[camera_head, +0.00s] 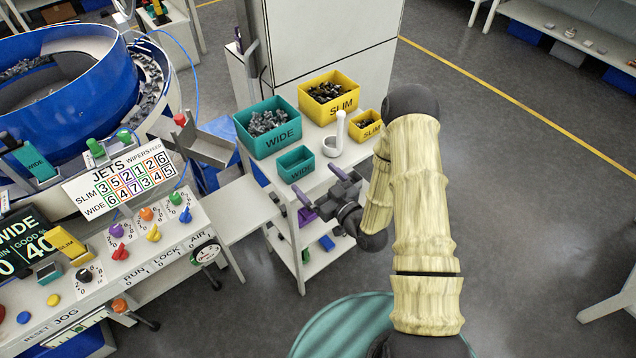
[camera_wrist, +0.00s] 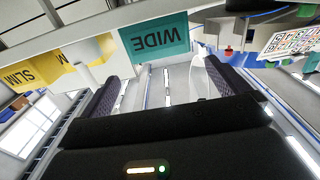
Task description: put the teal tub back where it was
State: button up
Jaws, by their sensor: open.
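The small teal tub (camera_head: 295,164), marked WIDE, stands upright on the cart's top near its front edge and looks empty. A larger teal bin (camera_head: 268,135), also marked WIDE, stands behind it holding dark parts. My gripper (camera_head: 321,185) is open and empty, in front of the cart and just right of the small tub, apart from it as far as I can see. In the wrist view, the fingers (camera_wrist: 168,82) are spread with nothing between them. A teal container (camera_wrist: 155,42) with an upside-down WIDE label shows beyond them; I cannot tell which one it is.
On the cart's top (camera_head: 330,176), a white scoop-like holder (camera_head: 335,140) stands right of the small tub. A large yellow bin (camera_head: 328,98) and small yellow tub (camera_head: 366,126) stand behind and right. A bare light side table (camera_head: 240,208) is left of the cart.

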jog(key=shift+s+d, duration=0.1)
dwell(0.5)
jog(key=s+d+r+m+g+h, duration=0.3)
jog(key=d+r+g+h, duration=0.5)
jog(key=d+h, duration=0.1)
jog(key=s+d+r+m+g, duration=0.1)
jog(key=s+r+m+g, duration=0.1)
jog(key=s, duration=0.5)
jog(key=s+d+r+m+g+h, duration=0.1)
jog(key=s+r+g, duration=0.1)
jog(key=s, duration=0.5)
jog(key=shift+s+d+r+m, duration=0.2)
jog(key=shift+r+m, duration=0.2)
jog(key=shift+r, duration=0.4)
jog(key=shift+w, duration=0.1)
jog(key=shift+c, duration=0.4)
